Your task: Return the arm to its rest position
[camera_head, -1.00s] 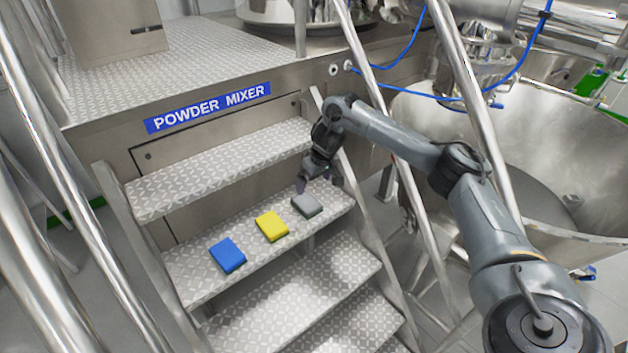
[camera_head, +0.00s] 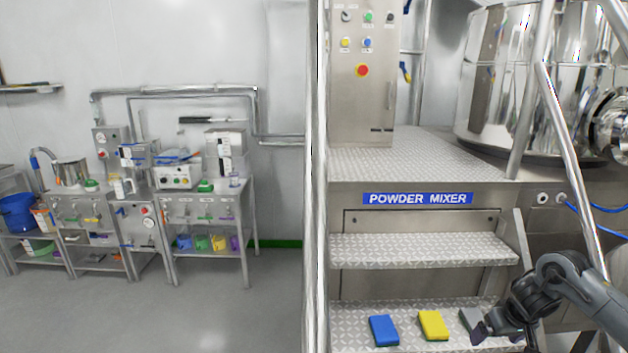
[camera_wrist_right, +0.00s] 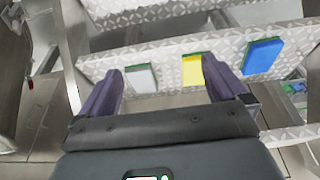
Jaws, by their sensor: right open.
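My right gripper (camera_head: 500,329) is at the lower right of the head view, by the right end of a metal step. In the right wrist view its two purple fingers (camera_wrist_right: 162,95) are spread apart with nothing between them in their grip. A grey sponge (camera_head: 472,320) lies on the step, partly hidden behind the gripper; it also shows in the right wrist view (camera_wrist_right: 140,78). A yellow sponge (camera_head: 433,324) and a blue sponge (camera_head: 383,330) lie to its left in the head view. My left gripper is not in view.
The steps (camera_head: 420,250) lead up to a platform labelled POWDER MIXER (camera_head: 418,198). A steel handrail (camera_head: 565,140) slants down at the right. A control cabinet (camera_head: 362,70) stands on the platform. A bench with equipment (camera_head: 210,190) stands at the left, with clear floor before it.

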